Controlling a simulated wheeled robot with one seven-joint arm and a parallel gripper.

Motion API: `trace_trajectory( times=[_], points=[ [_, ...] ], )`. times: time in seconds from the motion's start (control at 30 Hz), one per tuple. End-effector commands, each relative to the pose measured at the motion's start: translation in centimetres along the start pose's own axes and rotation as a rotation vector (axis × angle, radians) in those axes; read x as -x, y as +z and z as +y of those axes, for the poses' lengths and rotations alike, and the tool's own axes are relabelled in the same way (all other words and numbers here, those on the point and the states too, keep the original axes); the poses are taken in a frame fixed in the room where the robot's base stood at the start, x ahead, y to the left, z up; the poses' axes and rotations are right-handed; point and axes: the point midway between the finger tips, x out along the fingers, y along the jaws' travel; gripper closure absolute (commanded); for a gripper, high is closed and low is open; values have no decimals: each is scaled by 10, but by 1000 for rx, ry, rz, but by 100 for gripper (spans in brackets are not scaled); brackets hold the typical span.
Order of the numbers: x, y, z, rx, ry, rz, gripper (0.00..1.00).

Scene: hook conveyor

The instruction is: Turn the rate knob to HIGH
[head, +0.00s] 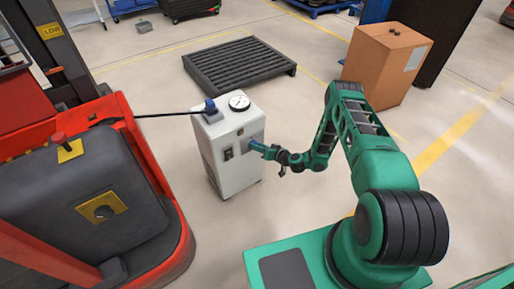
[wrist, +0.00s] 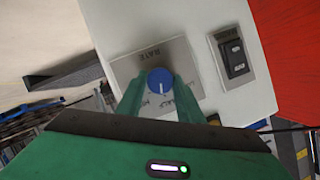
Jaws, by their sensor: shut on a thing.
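The blue round rate knob (wrist: 160,78) sits on a silver plate (wrist: 201,56) lettered RATE, on the white cabinet (wrist: 128,22). A white pointer mark on the knob points toward the bottom of the wrist view. Other plate lettering is partly hidden by the fingers and too small to read surely. My gripper (wrist: 159,84) is shut on the knob, with a green finger on each side. In the head view, my gripper (head: 258,147) reaches the right-hand face of the white cabinet (head: 231,165), and the knob is a small blue spot at its tip.
A black rocker switch (wrist: 233,57) is beside the knob plate. A gauge (head: 239,102) and a blue fitting with a black cable stand on the cabinet top. A red and grey vehicle (head: 90,190) is at left. A dark pallet (head: 238,62) and a cardboard box (head: 386,65) stand behind.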

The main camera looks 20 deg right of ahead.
Motion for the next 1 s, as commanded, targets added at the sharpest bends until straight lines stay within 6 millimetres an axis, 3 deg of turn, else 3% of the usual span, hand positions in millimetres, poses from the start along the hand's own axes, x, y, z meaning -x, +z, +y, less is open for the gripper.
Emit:
trace_trajectory(
  times=[0.6,1.0],
  points=[
    [2,1,12,-518,-204,6,89],
    [1,4,13,-716,-284,3,89]
  ],
)
